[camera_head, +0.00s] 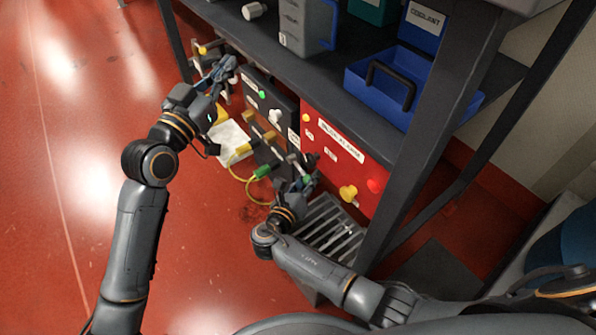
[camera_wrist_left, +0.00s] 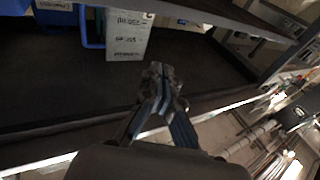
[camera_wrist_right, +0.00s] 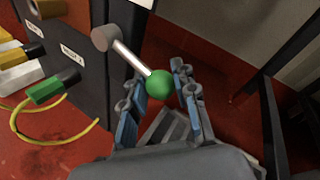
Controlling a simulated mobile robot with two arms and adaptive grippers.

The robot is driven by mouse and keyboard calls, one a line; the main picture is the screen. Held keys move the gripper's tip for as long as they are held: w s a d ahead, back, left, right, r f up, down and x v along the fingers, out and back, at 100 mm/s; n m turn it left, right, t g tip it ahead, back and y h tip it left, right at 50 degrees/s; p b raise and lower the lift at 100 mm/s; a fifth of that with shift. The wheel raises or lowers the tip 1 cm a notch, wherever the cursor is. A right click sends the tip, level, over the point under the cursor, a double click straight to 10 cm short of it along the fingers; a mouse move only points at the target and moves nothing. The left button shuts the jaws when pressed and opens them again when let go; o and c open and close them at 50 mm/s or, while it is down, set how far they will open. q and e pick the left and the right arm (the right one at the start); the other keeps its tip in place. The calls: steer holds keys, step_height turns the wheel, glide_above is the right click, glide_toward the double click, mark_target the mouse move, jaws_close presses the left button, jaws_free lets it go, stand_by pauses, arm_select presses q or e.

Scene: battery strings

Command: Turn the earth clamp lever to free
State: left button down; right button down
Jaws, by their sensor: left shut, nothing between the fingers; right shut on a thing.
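The earth clamp lever (camera_wrist_right: 128,58) is a metal rod with a green ball knob (camera_wrist_right: 159,84), pivoting on a round grey hub (camera_wrist_right: 104,38) on the dark panel's face. In the head view the rod (camera_head: 294,164) points out from the panel. My right gripper (camera_head: 304,186) has its blue fingers on either side of the green ball and is shut on it. My left gripper (camera_head: 222,72) is shut and empty, beside the shelf edge at the upper left. It also shows in the left wrist view (camera_wrist_left: 162,84).
A green plug (camera_head: 262,171) with a yellow cable hangs low on the dark panel. A red box (camera_head: 335,140) with yellow and red knobs stands right of it. A grey slatted crate (camera_head: 335,225) lies below the right gripper. Shelf posts (camera_head: 425,140) bound the right side.

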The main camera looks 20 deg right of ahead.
steer(key=shift+r, duration=0.1)
arm_select(q)
steer(key=s+d+f+m+g+y, duration=0.1)
steer(key=s+d+f+m+g, duration=0.1)
steer(key=f+g, duration=0.65)
steer(key=s+d+f+m+g+y, duration=0.1)
steer(key=s+f+m+g, duration=0.3)
steer(key=f, duration=0.7)
steer(key=w+d+f+n, duration=0.1)
steer(key=d+f+n, duration=0.1)
steer(key=d+f, duration=0.7)
steer(key=shift+d+f+g, duration=0.35)
steer(key=shift+f+g, duration=0.1)
